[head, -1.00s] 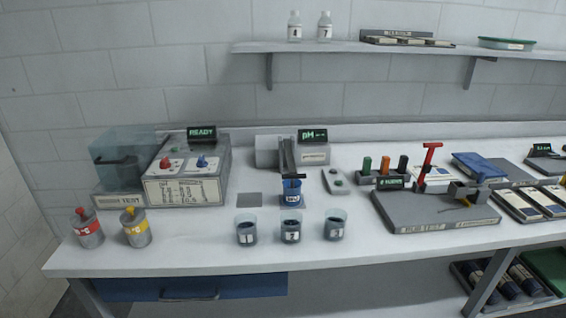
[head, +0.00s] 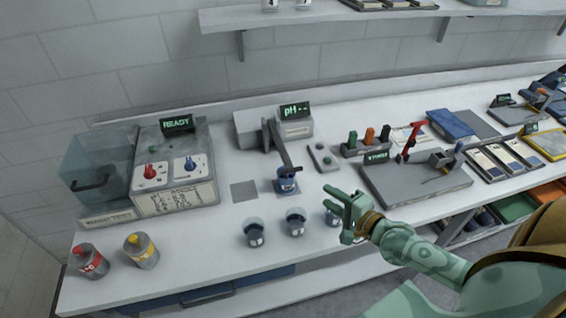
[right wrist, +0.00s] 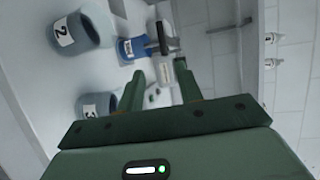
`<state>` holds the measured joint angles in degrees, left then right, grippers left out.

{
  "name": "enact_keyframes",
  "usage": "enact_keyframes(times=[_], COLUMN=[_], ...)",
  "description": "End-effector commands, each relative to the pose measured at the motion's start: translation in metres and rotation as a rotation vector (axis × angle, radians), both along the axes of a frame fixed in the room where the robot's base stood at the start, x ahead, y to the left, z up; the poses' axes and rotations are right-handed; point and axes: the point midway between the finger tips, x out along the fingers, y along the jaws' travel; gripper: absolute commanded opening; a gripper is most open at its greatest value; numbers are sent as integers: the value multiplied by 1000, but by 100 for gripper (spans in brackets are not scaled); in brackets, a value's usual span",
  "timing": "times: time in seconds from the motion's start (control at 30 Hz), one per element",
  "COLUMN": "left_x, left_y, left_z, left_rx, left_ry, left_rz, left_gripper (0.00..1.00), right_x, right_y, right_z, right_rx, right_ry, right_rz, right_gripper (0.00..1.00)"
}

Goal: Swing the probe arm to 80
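The pH meter (head: 297,128) stands at the back of the bench with a dark display reading "pH --". Its grey probe arm (head: 281,146) reaches forward over a blue cup (head: 287,185). The right wrist view also shows the blue cup (right wrist: 131,49) and part of the probe arm (right wrist: 162,38) beyond my fingertips. Any angle scale for the arm is too small to read. My right gripper (head: 341,191) is open and empty, in front and to the right of the blue cup, above cup 3 (head: 331,218), which it partly hides. My left gripper is out of view.
Cups (head: 254,233) and (head: 296,222) stand in front of the probe arm. A small two-button box (head: 323,157) and a rub test plate (head: 415,185) lie to the right. The READY machine (head: 175,170) stands at left. A bare grey square (head: 244,191) lies between.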

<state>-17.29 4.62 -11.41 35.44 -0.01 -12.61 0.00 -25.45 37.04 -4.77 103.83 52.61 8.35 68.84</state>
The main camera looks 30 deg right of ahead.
Motion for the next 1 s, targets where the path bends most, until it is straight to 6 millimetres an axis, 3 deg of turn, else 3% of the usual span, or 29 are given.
enact_keyframes(times=[0.17, 0.5, 0.7, 1.0], left_x=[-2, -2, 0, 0], left_y=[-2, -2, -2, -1], left_z=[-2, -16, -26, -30], left_rx=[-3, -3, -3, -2], left_ry=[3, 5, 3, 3], left_rz=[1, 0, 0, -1], left_gripper=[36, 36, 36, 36], right_x=[21, 103, 140, 159], right_y=[0, 13, 20, 23], right_z=[0, -18, -25, -27], right_rx=[29, 22, 22, 21], right_ry=[-10, -9, -7, -5], right_rz=[-14, -12, -12, -10], right_gripper=[36, 36, 36, 36])
